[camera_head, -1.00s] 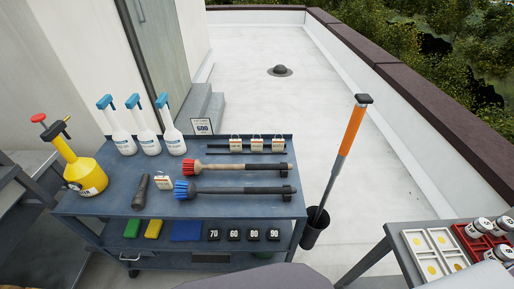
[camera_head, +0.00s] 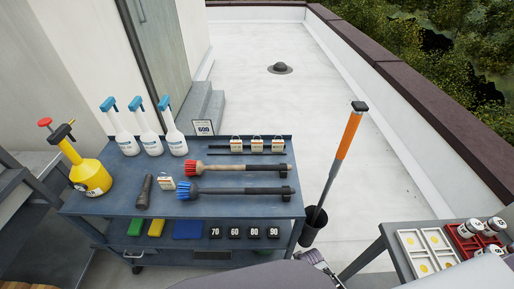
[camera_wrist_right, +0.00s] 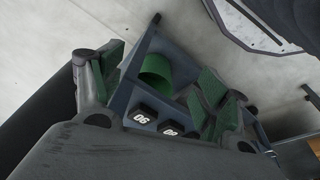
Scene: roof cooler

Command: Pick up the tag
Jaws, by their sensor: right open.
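A small white tag with an orange edge (camera_head: 166,184) lies on the cart top, between a dark flashlight and the blue-bristled brush. Three similar tags with wire loops (camera_head: 236,145), (camera_head: 257,145), (camera_head: 278,145) stand along a dark bar at the cart's back right. In the wrist view my right gripper (camera_wrist_right: 160,73) is open and empty, its green pads spread apart. Beyond it show the cart's lower part, a green round container (camera_wrist_right: 156,68) and black number blocks (camera_wrist_right: 143,114). No tag shows in the wrist view. My left gripper is out of view.
The cart (camera_head: 115,207) carries spray bottles (camera_head: 148,142), a yellow sprayer (camera_head: 90,176), a flashlight (camera_head: 144,191) and two long brushes (camera_head: 235,167), (camera_head: 235,191). An orange-handled tool (camera_head: 349,135) stands right of it. A side table (camera_head: 392,245) holds trays. The roof floor behind is open.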

